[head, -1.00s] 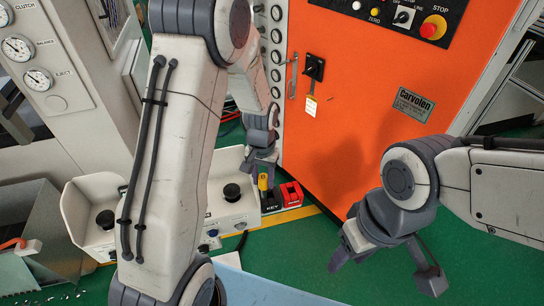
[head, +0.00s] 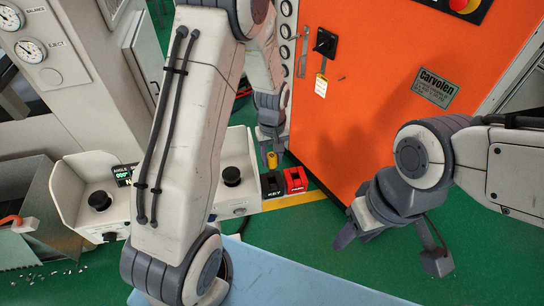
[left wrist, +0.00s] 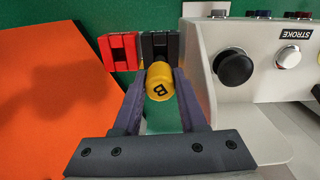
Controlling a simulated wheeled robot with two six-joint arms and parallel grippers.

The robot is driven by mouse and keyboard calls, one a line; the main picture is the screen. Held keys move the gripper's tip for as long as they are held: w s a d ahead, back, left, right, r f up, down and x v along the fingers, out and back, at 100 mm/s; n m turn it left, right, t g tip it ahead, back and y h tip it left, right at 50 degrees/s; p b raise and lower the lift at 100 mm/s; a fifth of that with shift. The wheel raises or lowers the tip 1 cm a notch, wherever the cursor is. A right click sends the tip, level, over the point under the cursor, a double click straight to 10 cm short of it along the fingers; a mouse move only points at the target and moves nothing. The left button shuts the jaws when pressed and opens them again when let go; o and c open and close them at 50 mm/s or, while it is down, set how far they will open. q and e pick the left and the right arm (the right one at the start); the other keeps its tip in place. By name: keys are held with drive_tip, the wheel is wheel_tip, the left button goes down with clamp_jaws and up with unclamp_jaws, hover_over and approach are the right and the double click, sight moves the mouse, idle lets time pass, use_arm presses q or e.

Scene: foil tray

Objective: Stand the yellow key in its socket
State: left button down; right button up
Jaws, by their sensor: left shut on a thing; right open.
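The yellow key (head: 272,160) is a short, round-topped piece, marked B on its end in the left wrist view (left wrist: 160,82). My left gripper (head: 270,146) is shut on it, with one finger on each side in the left wrist view (left wrist: 160,95). The black socket block (head: 272,184), labelled KEY, is directly below the key; it also shows behind the key in the left wrist view (left wrist: 160,46). I cannot tell whether the key's lower end is inside the socket or just above it. My right gripper (head: 390,250) is open and empty, low at the right.
A red block (head: 295,180) stands right beside the socket. A pale control box with black knobs (head: 232,176) is close on the left. The orange machine cabinet (head: 365,120) stands behind. A light blue surface (head: 270,280) lies in front. Green floor is open at the right.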

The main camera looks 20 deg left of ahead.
sight(272, 170)
use_arm(q)
drive_tip(key=shift+f+b, duration=1.8)
drive_tip(key=shift+f, duration=0.45)
drive_tip(key=shift+f+b, duration=0.45)
drive_tip(key=shift+f, duration=0.25)
drive_tip(key=shift+c, duration=1.9)
unclamp_jaws()
wheel_tip(272, 170, up, 10)
drive_tip(key=shift+r, duration=0.25)
